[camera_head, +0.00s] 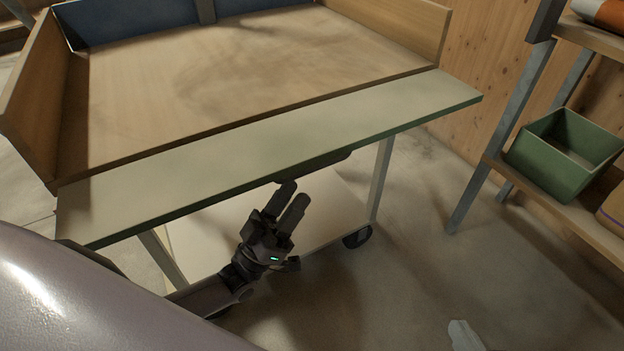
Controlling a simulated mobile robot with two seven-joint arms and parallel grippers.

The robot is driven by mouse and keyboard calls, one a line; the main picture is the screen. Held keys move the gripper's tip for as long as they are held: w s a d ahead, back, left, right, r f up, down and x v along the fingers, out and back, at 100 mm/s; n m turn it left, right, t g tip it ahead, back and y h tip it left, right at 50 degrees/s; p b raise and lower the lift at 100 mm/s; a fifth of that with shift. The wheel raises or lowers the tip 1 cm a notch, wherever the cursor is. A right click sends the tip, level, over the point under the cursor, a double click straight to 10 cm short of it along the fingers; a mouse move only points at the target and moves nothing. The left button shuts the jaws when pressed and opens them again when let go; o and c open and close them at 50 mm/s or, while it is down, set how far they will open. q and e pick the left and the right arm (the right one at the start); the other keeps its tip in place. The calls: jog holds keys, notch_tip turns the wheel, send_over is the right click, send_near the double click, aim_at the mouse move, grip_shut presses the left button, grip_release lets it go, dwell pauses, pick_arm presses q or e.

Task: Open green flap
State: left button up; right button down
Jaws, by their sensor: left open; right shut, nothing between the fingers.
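The green flap (270,140) is a long pale-green panel along the front edge of the wooden tray (240,60). It extends outward from the tray floor, roughly level with it. I cannot tell its exact tilt. A dark part (325,162) shows under its front edge. My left gripper (290,196) is below and in front of the flap's front edge, near its middle. Its two dark fingers point up toward the flap's underside, slightly apart, with nothing seen between them. I cannot tell whether a fingertip touches the flap. My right gripper is not seen.
The tray stands on a wheeled cart with a pale lower shelf (325,225) and a dark wheel (357,237). A shelf rack (485,185) at the right holds a green box (560,165). Open floor (400,270) lies between cart and rack.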

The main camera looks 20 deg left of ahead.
aim_at(308, 173)
pick_arm(q)
jog(key=shift+x, duration=3.55)
jog(key=shift+r, duration=0.1)
grip_shut()
